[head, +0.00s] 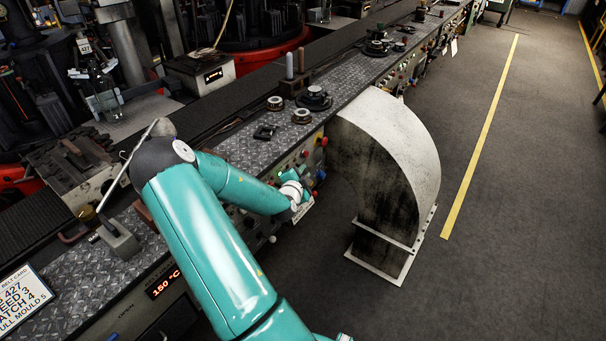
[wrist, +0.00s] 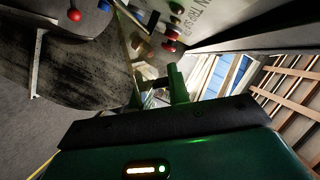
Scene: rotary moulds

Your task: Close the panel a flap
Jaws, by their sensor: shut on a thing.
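My gripper (wrist: 158,92) shows in the wrist view with its green fingers close together. It is shut on a small dark piece at the control panel, which is mostly hidden between the fingers. I cannot tell for sure whether this piece belongs to the panel A flap. In the head view my arm reaches to the front face of the long console (head: 312,150), and the fingertips are hidden. A small white label (head: 303,210) hangs beside my wrist. How far the flap stands open is unclear.
A large curved grey duct (head: 405,150) stands on the floor just right of my wrist; it also shows in the wrist view (wrist: 75,75). Knobs and dials (head: 313,98) stand on the console top. The floor beyond the duct, by the yellow line (head: 480,140), is clear.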

